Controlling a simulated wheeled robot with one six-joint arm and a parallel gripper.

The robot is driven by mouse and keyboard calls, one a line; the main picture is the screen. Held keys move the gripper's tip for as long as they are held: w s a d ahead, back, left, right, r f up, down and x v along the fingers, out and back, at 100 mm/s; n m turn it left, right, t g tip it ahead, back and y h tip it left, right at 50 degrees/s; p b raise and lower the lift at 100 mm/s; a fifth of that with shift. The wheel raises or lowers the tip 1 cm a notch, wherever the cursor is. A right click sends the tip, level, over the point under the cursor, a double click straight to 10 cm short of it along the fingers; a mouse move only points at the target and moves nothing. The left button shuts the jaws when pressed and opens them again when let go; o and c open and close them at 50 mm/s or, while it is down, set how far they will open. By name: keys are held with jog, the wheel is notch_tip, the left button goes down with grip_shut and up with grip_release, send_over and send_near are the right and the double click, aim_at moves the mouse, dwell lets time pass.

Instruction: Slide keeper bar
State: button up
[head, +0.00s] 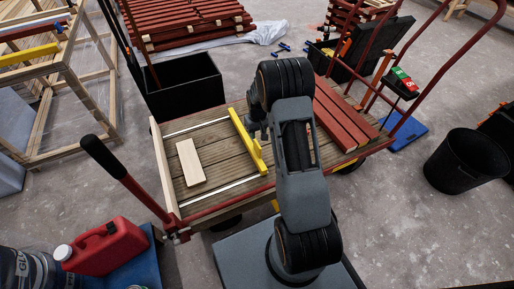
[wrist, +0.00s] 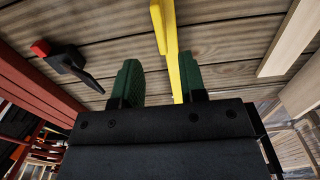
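The keeper bar appears to be the yellow bar (head: 243,138) lying across the wooden cart deck (head: 215,143), between two pale rails. In the wrist view the yellow bar (wrist: 172,45) runs between the green fingers of my gripper (wrist: 159,62), closer to the right finger. The fingers are spread apart; whether the right one touches the bar I cannot tell. In the head view my gripper is mostly hidden behind my arm, beside the bar's right side. Red battens (head: 343,115) lie on the deck right of my arm.
A pale wood block (head: 190,162) lies on the deck left of the bar. A black lever with a red end (wrist: 62,58) sits on the deck in the wrist view. A black bin (head: 185,85) stands behind the cart, and a red jerrycan (head: 105,246) stands at front left.

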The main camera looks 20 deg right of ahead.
aim_at(257, 143)
notch_tip(257, 143, down, 8)
jog(key=b, duration=0.2)
jog(key=shift+f+b, duration=0.2)
jog(key=shift+b, duration=0.2)
jog(key=shift+c, duration=0.3)
grip_shut()
